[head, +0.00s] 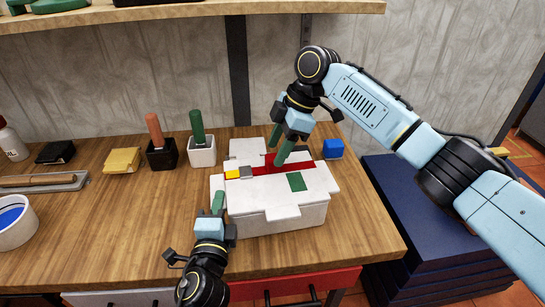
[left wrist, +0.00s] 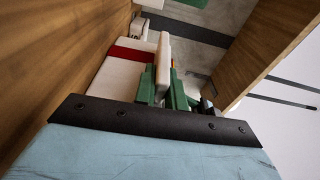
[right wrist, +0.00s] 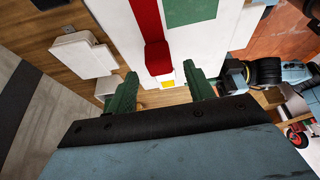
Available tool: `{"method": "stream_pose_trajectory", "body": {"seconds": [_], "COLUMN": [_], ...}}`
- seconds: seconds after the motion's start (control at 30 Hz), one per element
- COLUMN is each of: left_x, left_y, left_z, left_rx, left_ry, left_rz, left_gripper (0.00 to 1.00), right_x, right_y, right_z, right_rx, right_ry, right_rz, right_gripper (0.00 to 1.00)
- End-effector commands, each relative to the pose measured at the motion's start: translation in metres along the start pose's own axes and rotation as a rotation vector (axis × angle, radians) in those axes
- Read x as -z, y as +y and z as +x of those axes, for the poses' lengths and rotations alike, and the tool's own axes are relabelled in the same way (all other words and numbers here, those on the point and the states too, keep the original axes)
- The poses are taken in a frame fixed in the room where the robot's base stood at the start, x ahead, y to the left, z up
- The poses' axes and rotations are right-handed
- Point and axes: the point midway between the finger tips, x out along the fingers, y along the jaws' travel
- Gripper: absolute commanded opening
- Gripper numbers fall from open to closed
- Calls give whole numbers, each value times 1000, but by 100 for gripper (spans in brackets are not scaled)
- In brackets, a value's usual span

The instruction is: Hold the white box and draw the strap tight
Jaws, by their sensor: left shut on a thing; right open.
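The white box (head: 280,221) stands on the wooden table, with a green patch (head: 297,181) on its top. My right gripper (head: 279,153) is open above the strap. In the right wrist view, the strap's thick red end (right wrist: 157,57) lies between its fingers, seemingly untouched.
A blue block (head: 333,149) lies right of the box. A black holder (head: 161,155), a white holder (head: 202,153) and yellow pads (head: 122,160) stand to the left. A shelf (head: 190,11) hangs above.

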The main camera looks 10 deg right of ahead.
Motion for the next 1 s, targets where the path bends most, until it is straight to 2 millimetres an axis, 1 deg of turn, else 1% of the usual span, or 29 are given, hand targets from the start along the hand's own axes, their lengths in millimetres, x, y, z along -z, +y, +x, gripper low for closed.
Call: {"method": "stream_pose_trajectory", "body": {"seconds": [0.03,0.1,0.23,0.37,0.6,1.0], "left_x": [0,0,0,0,0,0], "left_y": [7,7,7,7,7,7], "left_z": [-2,-2,-2,-2,-2,-2], "left_rx": [-15,-15,-15,-15,-15,-15], "left_ry": [-1,-1,-1,-1,-1,-1], "left_rz": [2,2,1,1,1,1], "left_gripper": [0,0,0,0,0,0], "right_x": [0,0,0,0,0,0], "right_y": [0,0,0,0,0,0], "right_z": [10,20,32,36,37,36], "right_rx": [3,1,0,-1,-1,-1], "right_ry": [-1,0,-1,-1,-1,0], "right_rz": [0,0,0,0,1,1], "right_gripper": [53,53,53,53,53,0]}}
